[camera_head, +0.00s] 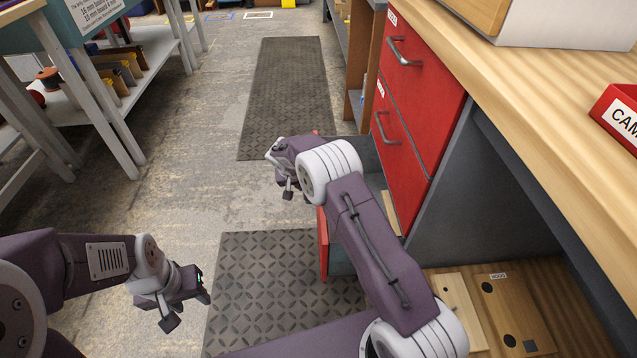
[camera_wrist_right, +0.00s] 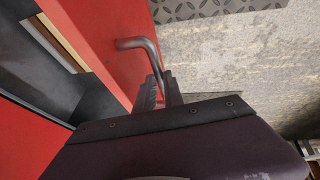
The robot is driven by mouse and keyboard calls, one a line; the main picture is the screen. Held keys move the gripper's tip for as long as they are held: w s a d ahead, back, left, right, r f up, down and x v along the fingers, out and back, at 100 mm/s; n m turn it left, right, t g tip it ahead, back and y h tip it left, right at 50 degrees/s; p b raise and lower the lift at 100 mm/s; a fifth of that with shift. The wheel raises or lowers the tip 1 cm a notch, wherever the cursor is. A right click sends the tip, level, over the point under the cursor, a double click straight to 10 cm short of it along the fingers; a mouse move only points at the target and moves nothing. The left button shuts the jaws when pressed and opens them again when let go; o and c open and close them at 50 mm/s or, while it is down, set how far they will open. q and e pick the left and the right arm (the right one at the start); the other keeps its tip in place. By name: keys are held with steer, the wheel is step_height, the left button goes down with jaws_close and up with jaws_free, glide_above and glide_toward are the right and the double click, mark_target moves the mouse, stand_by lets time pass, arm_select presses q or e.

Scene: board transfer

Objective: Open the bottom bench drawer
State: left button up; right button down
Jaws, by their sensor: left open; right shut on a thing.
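The bottom bench drawer (camera_head: 323,250) stands pulled out from under two closed red drawers, with a gap behind its red front. My right arm hides much of it in the head view. In the right wrist view the red drawer front (camera_wrist_right: 95,35) carries a grey bar handle (camera_wrist_right: 140,44). My right gripper (camera_wrist_right: 161,93) is shut on this handle; in the head view the gripper (camera_head: 281,174) is at the drawer's aisle side. My left gripper (camera_head: 187,311) is open and empty over the floor at the lower left.
The upper drawers (camera_head: 425,85) have grey handles. The wooden bench top (camera_head: 540,85) overhangs at the right, with boards (camera_head: 510,315) on a low shelf below. A shelving rack (camera_head: 150,60) stands at the left. Floor mats (camera_head: 285,95) lie in the clear aisle.

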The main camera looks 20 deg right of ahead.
steer(key=shift+w+a, duration=0.2)
steer(key=shift+a, duration=0.7)
steer(key=c, duration=1.5)
jaws_free()
steer(key=shift+o, duration=0.2)
steer(key=p+v, duration=0.5)
steer(key=v, duration=0.4)
steer(key=shift+d, duration=0.1)
